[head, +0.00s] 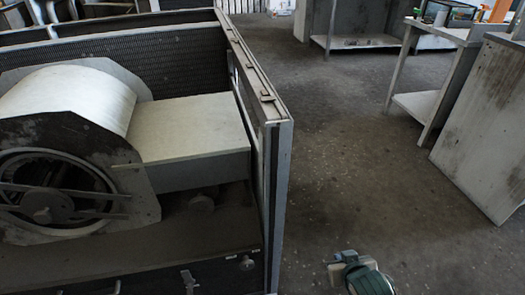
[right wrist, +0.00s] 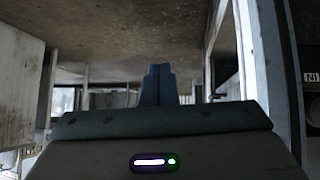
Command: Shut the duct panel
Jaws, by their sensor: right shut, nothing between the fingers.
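The blower housing (head: 150,45) stands open at the left of the head view, with a white drum-shaped blower (head: 75,95) and a pale box-like duct (head: 190,127) inside. At its right side an upright metal-framed panel (head: 279,190) runs from back to front; I cannot tell for sure whether this is the duct panel. My right gripper (head: 349,260) is low at the bottom of the head view, right of this panel and apart from it. In the right wrist view its fingers (right wrist: 157,85) are together and empty. My left gripper is not in view.
Open concrete floor (head: 350,150) lies right of the housing. A grey cabinet (head: 485,125) and a table with a lower shelf (head: 425,108) stand at the right. Another bench (head: 360,41) is at the back. A pale post (right wrist: 257,60) shows at the right of the wrist view.

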